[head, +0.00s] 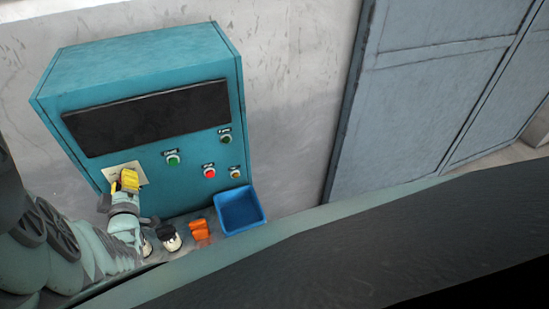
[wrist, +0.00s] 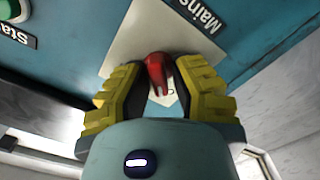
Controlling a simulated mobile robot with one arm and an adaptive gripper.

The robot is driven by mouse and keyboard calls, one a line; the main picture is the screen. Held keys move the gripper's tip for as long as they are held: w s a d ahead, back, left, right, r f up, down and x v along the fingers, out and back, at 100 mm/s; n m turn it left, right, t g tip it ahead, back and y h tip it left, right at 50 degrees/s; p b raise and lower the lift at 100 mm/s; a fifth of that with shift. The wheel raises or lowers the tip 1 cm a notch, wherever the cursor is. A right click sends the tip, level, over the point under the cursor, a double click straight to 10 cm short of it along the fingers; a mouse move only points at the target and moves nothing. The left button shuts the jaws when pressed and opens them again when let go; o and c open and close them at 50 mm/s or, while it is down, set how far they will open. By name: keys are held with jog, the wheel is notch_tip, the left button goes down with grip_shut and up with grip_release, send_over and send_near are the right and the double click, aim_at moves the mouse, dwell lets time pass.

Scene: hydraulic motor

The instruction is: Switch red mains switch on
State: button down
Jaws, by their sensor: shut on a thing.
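The red mains switch (wrist: 159,72) shows in the wrist view as a red handle on a pale plate with a dark "Mains" label (wrist: 198,14). My gripper (wrist: 160,90) has its yellow fingers on either side of the handle and is shut on it. In the head view my gripper (head: 129,180) is at the pale plate (head: 115,171) on the lower left of the teal control box (head: 145,62). The red handle is hidden there behind the yellow fingers. The handle's exact setting is hard to read.
The box carries a black panel (head: 150,117), green buttons (head: 172,158), a red button (head: 209,171) and a yellowish one (head: 235,172). Below are a blue bin (head: 240,210), an orange object (head: 200,229) and a black-and-white object (head: 170,238). A grey cabinet (head: 430,90) stands right.

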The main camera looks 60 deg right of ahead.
jog(key=shift+d+f+m, duration=0.1)
jog(key=shift+m, duration=0.4)
jog(key=m+b, duration=0.1)
jog(key=m, duration=0.2)
jog(key=shift+s+d, duration=0.1)
jog(key=m+b, duration=0.4)
jog(key=m, duration=0.1)
jog(key=shift+d+f, duration=0.1)
jog(key=shift+f, duration=0.1)
jog(key=m+b, duration=0.5)
jog(key=shift+s+d, duration=0.1)
jog(key=shift+s, duration=0.05)
jog(key=shift+r+m+b, duration=0.15)
jog(key=shift+m+b, duration=1.7)
jog(key=shift+m, duration=0.05)
jog(key=c, duration=1)
grip_release()
jog(key=shift+r, duration=0.1)
